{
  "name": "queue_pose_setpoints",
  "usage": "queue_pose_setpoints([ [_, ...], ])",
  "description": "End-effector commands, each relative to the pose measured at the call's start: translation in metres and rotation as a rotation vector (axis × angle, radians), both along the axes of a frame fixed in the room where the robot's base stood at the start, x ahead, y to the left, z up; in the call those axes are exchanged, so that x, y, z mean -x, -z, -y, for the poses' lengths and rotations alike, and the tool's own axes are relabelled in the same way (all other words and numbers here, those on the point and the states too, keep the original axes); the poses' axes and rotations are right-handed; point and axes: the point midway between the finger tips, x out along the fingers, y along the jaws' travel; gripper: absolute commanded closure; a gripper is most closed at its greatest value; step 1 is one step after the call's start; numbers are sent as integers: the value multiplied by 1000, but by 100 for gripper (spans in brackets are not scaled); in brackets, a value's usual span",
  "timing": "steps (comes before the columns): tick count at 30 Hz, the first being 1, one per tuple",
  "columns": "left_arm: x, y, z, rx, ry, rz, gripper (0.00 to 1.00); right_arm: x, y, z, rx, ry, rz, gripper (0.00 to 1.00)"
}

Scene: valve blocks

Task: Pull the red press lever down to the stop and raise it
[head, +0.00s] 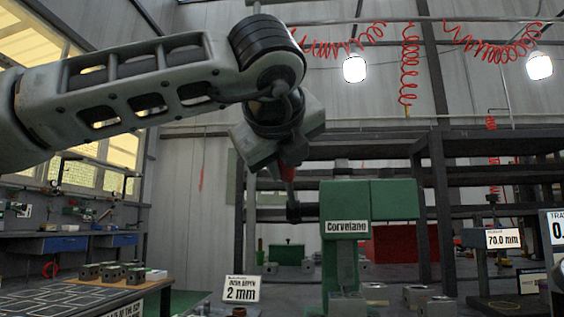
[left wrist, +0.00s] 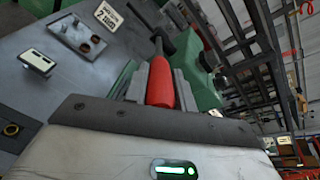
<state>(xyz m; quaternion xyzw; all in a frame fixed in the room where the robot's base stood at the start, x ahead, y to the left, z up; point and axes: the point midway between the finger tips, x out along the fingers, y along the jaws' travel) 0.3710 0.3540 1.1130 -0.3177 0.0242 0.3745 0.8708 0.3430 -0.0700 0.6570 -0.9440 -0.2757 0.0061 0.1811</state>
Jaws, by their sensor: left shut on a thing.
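The green press (head: 343,240) labelled "Corvelano" stands at the middle right of the head view. Its red lever handle (head: 287,173) is raised, to the left of the press head, mostly hidden by my gripper. In the left wrist view the red handle (left wrist: 160,82) lies between my gripper's fingers, its dark rod running away toward the green press body (left wrist: 190,55). My left gripper (head: 282,165) is shut on the red handle, with the arm reaching in from the upper left. My right gripper is not in view.
A "2 mm" sign (head: 241,289) stands on the bench left of the press. Metal blocks (head: 112,272) sit on a table at the lower left; more blocks (head: 375,292) lie by the press base. A "70.0 mm" display (head: 503,238) stands at the right.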

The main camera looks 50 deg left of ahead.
Motion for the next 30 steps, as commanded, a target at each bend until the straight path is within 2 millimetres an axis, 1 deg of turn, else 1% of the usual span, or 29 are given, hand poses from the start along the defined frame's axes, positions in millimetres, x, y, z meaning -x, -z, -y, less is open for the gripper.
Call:
queue_pose_setpoints([
  [1,0,6,2,1,4,-15,100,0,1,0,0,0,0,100],
  [3,0,6,2,2,4,-16,100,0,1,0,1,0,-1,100],
  [4,0,6,2,2,4,-17,69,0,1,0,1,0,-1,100],
  [6,0,6,1,2,4,-16,53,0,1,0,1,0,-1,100],
  [14,0,4,1,2,3,-11,53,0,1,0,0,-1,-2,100],
  [19,8,-2,9,2,5,-8,53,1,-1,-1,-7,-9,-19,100],
  [21,17,-6,16,2,5,-7,53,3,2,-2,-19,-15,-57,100],
  [23,26,-11,24,0,6,-7,53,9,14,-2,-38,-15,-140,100],
  [25,38,-16,35,0,5,-7,53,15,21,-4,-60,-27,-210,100],
  [30,68,-29,62,0,7,-10,53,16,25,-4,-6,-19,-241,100],
])
